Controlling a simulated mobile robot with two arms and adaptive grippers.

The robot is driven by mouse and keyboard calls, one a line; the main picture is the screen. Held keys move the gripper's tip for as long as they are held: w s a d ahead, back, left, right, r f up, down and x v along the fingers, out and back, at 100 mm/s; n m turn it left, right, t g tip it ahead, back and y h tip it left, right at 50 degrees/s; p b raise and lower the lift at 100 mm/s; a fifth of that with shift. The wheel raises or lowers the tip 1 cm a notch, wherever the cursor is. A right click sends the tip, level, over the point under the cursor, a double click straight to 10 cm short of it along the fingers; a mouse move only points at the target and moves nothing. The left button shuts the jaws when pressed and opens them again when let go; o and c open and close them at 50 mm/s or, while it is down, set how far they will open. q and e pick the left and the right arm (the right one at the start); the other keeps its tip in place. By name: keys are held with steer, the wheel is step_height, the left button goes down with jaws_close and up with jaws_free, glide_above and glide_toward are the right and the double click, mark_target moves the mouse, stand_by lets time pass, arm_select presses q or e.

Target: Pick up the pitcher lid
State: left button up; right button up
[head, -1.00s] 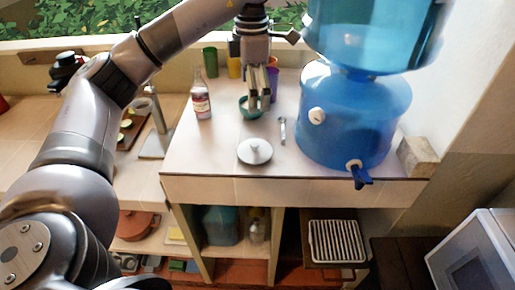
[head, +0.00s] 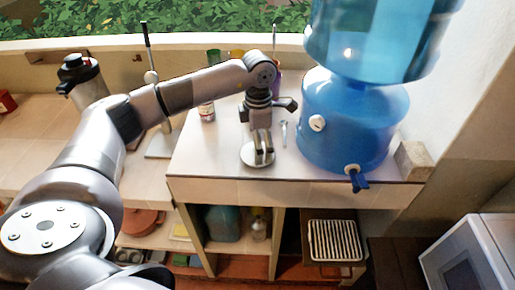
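The pitcher lid (head: 247,157), a round pale metallic disc, lies flat on the counter near its front edge. Its knob showed earlier but is now hidden behind my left gripper. My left gripper (head: 263,160) points straight down over the lid, with its fingertips at the lid's middle. The fingers look close together, and I cannot tell whether they are closed on the knob. My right gripper is not in view.
A large blue water dispenser (head: 350,120) with a blue tap stands right of the lid. A spoon (head: 284,134) lies between them. A stone block (head: 416,160) sits at the counter's right end.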

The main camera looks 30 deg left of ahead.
arm_select(q)
steer(key=shift+f, duration=0.9)
